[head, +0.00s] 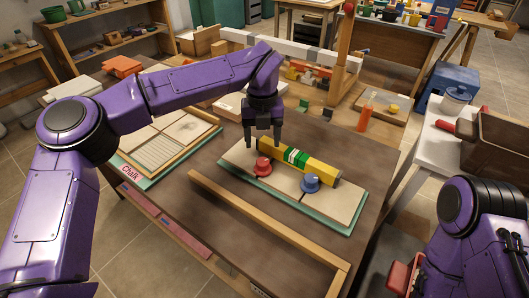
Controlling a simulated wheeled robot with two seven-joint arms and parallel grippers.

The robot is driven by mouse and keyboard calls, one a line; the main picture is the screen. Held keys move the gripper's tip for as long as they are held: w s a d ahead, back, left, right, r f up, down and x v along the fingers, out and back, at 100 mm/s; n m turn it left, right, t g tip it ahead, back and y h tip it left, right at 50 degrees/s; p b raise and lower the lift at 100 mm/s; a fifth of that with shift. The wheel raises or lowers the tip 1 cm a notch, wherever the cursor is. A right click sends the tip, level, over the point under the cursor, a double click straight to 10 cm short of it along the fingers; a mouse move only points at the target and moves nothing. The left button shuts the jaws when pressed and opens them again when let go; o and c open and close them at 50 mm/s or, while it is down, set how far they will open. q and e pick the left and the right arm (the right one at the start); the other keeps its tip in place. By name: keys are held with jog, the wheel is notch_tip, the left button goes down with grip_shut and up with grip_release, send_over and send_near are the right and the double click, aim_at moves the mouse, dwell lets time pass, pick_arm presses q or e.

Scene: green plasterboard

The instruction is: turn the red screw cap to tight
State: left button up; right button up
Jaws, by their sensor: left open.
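The red screw cap (263,167) sits on the left part of a pale board with a green edge (238,153), on the brown table. A blue screw cap (311,183) sits on the same board to its right. My left gripper (263,146) points down just above and behind the red cap. Its two fingers are apart with nothing seen between them. I cannot tell whether a fingertip touches the cap. Of my right arm, only dark purple links show at the lower right; its gripper is not seen.
A wooden strip (255,218) runs along the table's front. An orange bottle (365,115) stands at the back right.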

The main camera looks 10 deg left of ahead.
aim_at(263, 159)
pick_arm(q)
jog(key=f, duration=0.1)
jog(key=s+f, duration=0.1)
jog(key=f, duration=0.1)
jog(key=shift+f+p, duration=0.25)
jog(key=shift+p, duration=0.15)
jog(key=f, duration=0.2)
jog(key=w+f, duration=0.1)
jog(key=f, duration=0.1)
jog(key=shift+f, duration=0.3)
jog(key=shift+s, duration=0.3)
jog(key=shift+w+p, duration=0.1)
jog(key=shift+p, duration=0.2)
jog(key=c, duration=1)
pick_arm(e)
jog(key=shift+s+r, duration=0.3)
jog(key=shift+r, duration=0.6)
